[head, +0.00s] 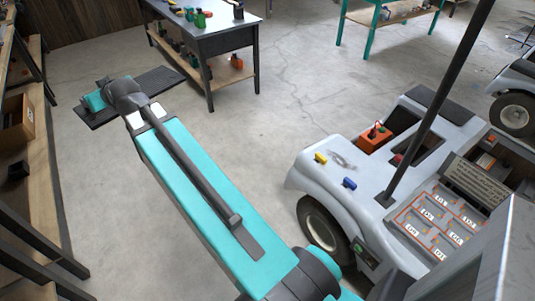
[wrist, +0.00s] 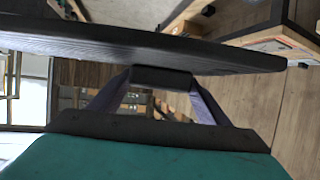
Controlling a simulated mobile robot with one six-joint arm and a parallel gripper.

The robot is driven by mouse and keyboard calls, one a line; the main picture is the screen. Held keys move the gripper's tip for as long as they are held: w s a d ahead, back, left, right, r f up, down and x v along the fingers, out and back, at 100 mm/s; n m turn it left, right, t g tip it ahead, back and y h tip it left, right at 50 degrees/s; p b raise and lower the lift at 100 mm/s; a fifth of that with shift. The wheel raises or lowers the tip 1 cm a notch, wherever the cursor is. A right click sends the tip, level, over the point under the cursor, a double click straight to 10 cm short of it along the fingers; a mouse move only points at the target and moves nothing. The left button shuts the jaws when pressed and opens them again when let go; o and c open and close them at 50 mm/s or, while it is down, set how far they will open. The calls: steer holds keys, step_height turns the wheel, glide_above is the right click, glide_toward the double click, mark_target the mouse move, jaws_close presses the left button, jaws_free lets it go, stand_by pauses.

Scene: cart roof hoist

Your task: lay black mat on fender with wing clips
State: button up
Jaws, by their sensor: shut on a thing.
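The black mat (head: 158,84) is a flat dark slab held out over the floor at the upper left of the head view. In the wrist view the mat (wrist: 150,45) crosses the upper picture almost edge-on. My gripper (wrist: 160,78) is shut on the mat; in the head view my wrist covers the grip. The cart's pale grey fender (head: 335,170) is at the right, well apart from the mat. A yellow clip (head: 321,158) and a blue clip (head: 349,183) sit on the fender, apart from each other; they look like the wing clips.
A black post (head: 440,100) rises from the cart beside a labelled panel (head: 440,217). An orange box (head: 375,138) sits in a cart recess. A dark workbench (head: 205,35) stands behind, and wooden shelving (head: 42,140) lines the left. Open floor lies between bench and cart.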

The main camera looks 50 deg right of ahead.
steer(key=shift+d+r, duration=0.1)
steer(key=shift+r, duration=0.05)
stand_by(0.3)
steer(key=shift+d+f, duration=0.3)
steer(key=s+d+f+m+g+h+b, duration=0.25)
steer(key=s+d+f+h+b, duration=0.35)
steer(key=d, duration=0.8)
steer(key=s+d+f+m+g+h+b, duration=0.1)
steer(key=s+d+f+m+b, duration=0.25)
steer(key=d+f, duration=0.8)
steer(key=s+d+f+m+g+h+b, duration=0.2)
steer(key=s+d+f+m+h+b, duration=0.25)
steer(key=d, duration=1.25)
steer(key=s+d+f+m+g+b, duration=0.3)
steer(key=s+d, duration=0.6)
steer(key=s, duration=0.3)
steer(key=s+d+f+m+g+h+b, duration=0.1)
steer(key=s+d+f+m+g+b, duration=0.3)
steer(key=s+d, duration=0.6)
steer(key=s+d+f+m+g+b, duration=0.3)
steer(key=s+d, duration=0.6)
steer(key=s, duration=0.6)
step_height(320, 180, down, 3)
steer(key=g+b, duration=0.1)
steer(key=b, duration=0.1)
steer(key=shift+s+d+f+g+b, duration=0.15)
steer(key=shift+d+f+g+b, duration=0.1)
steer(key=shift+g+b, duration=0.1)
